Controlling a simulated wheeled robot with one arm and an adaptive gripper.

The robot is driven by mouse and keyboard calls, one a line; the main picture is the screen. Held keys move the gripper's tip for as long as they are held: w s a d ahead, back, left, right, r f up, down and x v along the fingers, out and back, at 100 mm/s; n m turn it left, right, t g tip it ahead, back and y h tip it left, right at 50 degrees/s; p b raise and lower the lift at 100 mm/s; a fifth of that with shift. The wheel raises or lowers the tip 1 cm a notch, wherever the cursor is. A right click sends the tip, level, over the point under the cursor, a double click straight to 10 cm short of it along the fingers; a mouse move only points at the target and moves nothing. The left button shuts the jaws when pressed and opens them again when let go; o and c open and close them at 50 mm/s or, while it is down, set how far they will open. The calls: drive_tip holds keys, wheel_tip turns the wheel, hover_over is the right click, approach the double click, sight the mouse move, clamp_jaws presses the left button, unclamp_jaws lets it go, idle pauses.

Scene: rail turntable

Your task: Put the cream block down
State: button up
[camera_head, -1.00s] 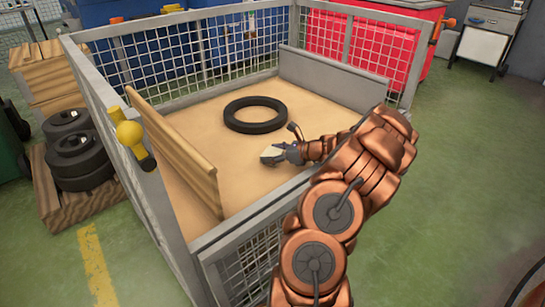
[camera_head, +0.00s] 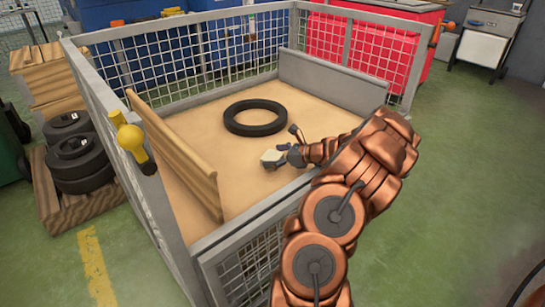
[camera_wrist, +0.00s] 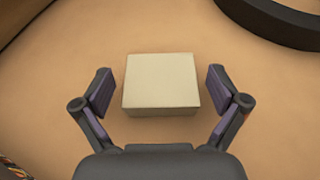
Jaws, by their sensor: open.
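The cream block (camera_wrist: 160,82) sits on the tan floor of the mesh-sided crate, between my gripper's two fingers. A gap shows on each side of it in the wrist view. My gripper (camera_wrist: 160,92) is open, with its purple pads apart from the block. In the head view the cream block (camera_head: 272,158) shows small at the tip of my gripper (camera_head: 280,157), left of my copper arm. The block looks flat and level. Its underside is hidden.
A black ring (camera_head: 255,117) lies on the crate floor behind the block; its edge shows in the wrist view (camera_wrist: 275,22). A wooden board (camera_head: 175,155) stands along the left side. The crate's front rail (camera_head: 250,215) is below my arm. Bare floor surrounds the block.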

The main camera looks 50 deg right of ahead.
drive_tip(key=p+v, duration=0.3)
drive_tip(key=v, duration=0.7)
drive_tip(key=shift+d+r, duration=0.1)
drive_tip(key=shift+r, duration=0.05)
drive_tip(key=shift+s+d+r, duration=0.15)
drive_tip(key=shift+s, duration=0.5)
drive_tip(key=shift+s, duration=0.1)
